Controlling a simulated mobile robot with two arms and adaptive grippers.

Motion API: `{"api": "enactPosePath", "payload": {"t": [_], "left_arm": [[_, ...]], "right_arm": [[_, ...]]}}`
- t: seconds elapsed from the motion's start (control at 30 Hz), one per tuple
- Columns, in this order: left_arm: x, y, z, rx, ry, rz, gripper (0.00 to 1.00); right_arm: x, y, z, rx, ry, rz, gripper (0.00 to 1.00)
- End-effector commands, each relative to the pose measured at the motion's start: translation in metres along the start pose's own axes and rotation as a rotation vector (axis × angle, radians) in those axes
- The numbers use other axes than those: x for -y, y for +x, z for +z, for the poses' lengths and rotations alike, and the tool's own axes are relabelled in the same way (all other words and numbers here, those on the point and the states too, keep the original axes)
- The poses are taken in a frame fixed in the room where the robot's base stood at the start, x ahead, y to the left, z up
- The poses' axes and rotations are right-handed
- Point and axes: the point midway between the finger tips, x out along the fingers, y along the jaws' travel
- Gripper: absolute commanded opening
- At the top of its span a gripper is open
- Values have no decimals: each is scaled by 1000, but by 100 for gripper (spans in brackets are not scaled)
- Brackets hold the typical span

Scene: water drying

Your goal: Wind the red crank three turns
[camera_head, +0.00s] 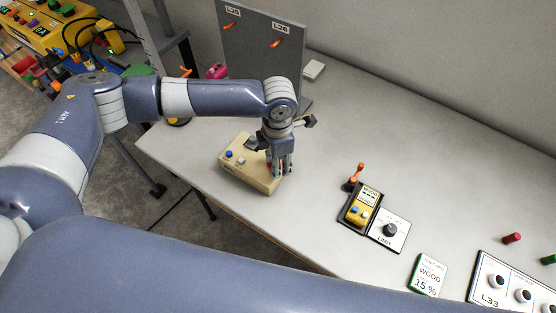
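A beige box (248,171) with a blue button and a pale button on top sits near the left edge of the grey table. A small bit of red (268,160) shows at the right end of the box, right beside my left fingers; it looks like part of the red crank, most of which is hidden. My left gripper (281,172) points down over that end of the box. Its fingers look close together, and I cannot tell whether they hold the crank. My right gripper is out of view.
A grey upright panel (262,50) with orange hooks stands behind the box. The table's middle is clear.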

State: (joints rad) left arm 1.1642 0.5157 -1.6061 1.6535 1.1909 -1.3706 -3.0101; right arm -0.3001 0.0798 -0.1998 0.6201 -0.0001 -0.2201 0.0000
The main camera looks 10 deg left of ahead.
Motion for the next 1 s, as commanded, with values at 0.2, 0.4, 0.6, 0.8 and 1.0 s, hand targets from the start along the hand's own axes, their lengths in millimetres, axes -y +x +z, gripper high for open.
{"api": "enactPosePath", "payload": {"t": [0.2, 0.4, 0.6, 0.8, 1.0], "left_arm": [[0, -1, 0, 0, 0, -1, 34], [0, -27, 0, 2, 1, 0, 34], [0, -71, 0, 3, 1, 1, 34], [0, -105, 0, 1, 0, 1, 34], [0, -119, 0, -1, 0, 0, 34]], "right_arm": [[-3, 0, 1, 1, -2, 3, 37], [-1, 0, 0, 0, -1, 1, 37], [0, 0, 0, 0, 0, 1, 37], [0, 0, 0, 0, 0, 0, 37], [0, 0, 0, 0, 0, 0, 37]]}}
